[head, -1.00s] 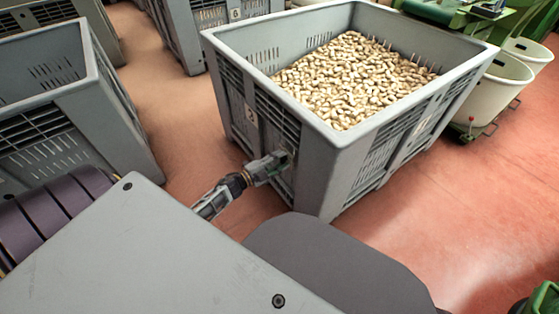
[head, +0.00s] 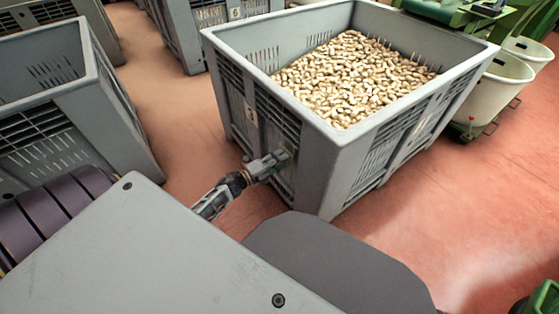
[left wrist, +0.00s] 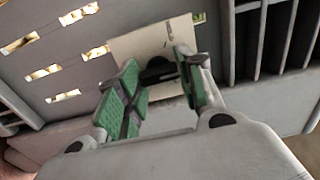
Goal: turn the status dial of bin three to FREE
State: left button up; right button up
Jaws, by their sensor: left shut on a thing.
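Bin three (head: 338,165) is a grey slatted crate full of pale cork stoppers (head: 350,75). Its number plate (head: 250,115) is on the side facing my left arm. My left gripper (head: 275,163) is at that side, near the bin's corner. In the left wrist view, a dark dial knob (left wrist: 157,72) sits on a cream plate (left wrist: 145,42) fixed to the bin wall. The green-padded fingers of my left gripper (left wrist: 160,88) are on either side of the knob and shut on it.
Another grey bin (head: 130,115) stands to the left, and a bin marked 6 (head: 205,40) stands behind. White tubs (head: 497,90) and green machinery (head: 470,15) are at the back right. The reddish floor (head: 440,220) right of bin three is clear.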

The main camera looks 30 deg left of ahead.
pick_arm(q)
jog(key=shift+f, duration=0.1)
jog(key=o, duration=1)
jog(key=shift+s, duration=0.1)
jog(key=shift+v, duration=5.9)
jog(key=shift+n, duration=0.3)
